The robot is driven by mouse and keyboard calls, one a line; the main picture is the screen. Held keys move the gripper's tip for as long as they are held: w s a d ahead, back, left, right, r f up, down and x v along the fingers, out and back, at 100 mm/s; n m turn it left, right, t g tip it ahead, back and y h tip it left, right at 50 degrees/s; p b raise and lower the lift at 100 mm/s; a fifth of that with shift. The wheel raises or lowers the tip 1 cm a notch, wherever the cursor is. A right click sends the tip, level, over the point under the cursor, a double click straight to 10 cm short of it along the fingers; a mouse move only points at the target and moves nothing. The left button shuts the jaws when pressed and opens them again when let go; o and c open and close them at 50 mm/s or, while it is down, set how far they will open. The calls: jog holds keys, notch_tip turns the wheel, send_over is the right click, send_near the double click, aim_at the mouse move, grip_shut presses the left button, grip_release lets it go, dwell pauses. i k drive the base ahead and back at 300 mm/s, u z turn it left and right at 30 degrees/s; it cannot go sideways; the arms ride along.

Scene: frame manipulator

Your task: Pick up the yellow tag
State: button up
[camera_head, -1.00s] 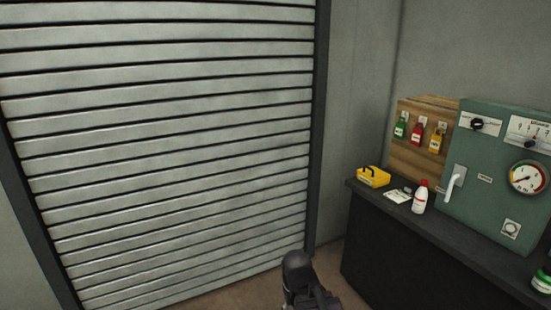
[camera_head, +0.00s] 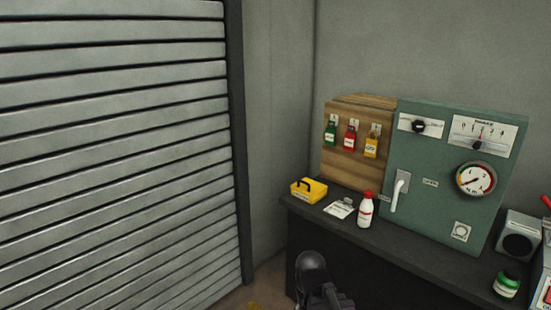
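The yellow tag (camera_head: 371,146) hangs from a hook on the wooden board (camera_head: 347,170), at the right end of a row. A red tag (camera_head: 350,140) and a green tag (camera_head: 330,136) hang to its left. Part of my arm shows at the bottom centre, well below and in front of the tags. My gripper's fingertips cannot be made out, and I see nothing held.
A dark bench (camera_head: 385,232) carries a yellow box (camera_head: 309,190), a white bottle with a red cap (camera_head: 365,210), a paper (camera_head: 340,208), a green panel with a lever (camera_head: 440,215), a green jar (camera_head: 507,283) and a grey speaker-like box (camera_head: 517,240). A slatted shutter (camera_head: 110,150) fills the left.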

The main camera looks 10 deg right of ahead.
aim_at(371, 143)
jog(key=z, duration=0.45)
jog(key=i, duration=0.5)
jog(key=z, duration=0.7)
jog(key=i, duration=0.6)
jog(key=z, duration=0.45)
